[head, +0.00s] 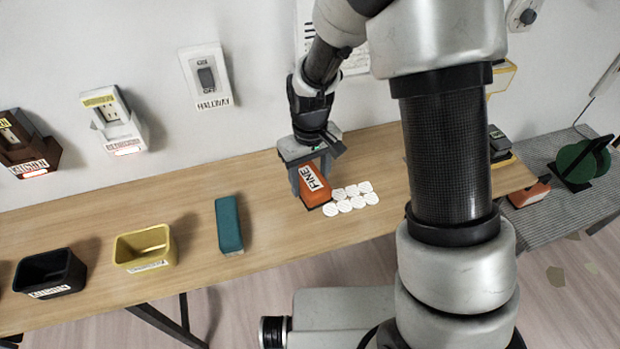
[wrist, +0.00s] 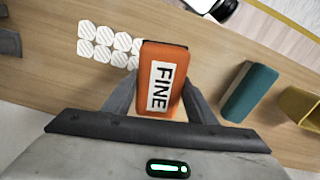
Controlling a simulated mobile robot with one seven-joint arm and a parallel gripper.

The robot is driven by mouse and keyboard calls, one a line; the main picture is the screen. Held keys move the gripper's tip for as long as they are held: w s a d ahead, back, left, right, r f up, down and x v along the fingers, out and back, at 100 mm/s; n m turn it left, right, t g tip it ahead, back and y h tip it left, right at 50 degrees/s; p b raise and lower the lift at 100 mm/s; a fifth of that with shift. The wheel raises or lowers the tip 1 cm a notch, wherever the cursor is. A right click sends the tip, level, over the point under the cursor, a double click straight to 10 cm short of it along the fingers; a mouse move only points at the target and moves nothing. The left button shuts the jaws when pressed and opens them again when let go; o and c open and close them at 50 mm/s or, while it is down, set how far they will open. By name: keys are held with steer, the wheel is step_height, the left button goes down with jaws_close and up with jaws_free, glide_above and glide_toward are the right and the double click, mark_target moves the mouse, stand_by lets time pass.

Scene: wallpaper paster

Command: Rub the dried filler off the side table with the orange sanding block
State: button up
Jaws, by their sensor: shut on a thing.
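My gripper (head: 312,178) is shut on the orange sanding block (head: 314,188), which has a dark underside and a white label reading FINE. In the wrist view the block (wrist: 163,72) sits between the two fingers of my gripper (wrist: 158,98). The block is low over the wooden table (head: 280,237); I cannot tell whether it touches the top. Several white, round, hatched patches, seemingly the dried filler (head: 351,197), lie in two rows right beside the block. In the wrist view the patches (wrist: 108,46) are left of the block, which may cover part of one.
A teal block (head: 229,225), a yellow bin (head: 146,248) and a black bin (head: 50,272) stand left on the wooden table. Another orange block (head: 529,194) and a green round thing (head: 580,163) are on the grey striped surface at right. Wall switches and sockets are behind.

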steer(key=shift+f+b, duration=2.25)
steer(key=shift+f, duration=0.9)
steer(key=shift+d+r, duration=0.1)
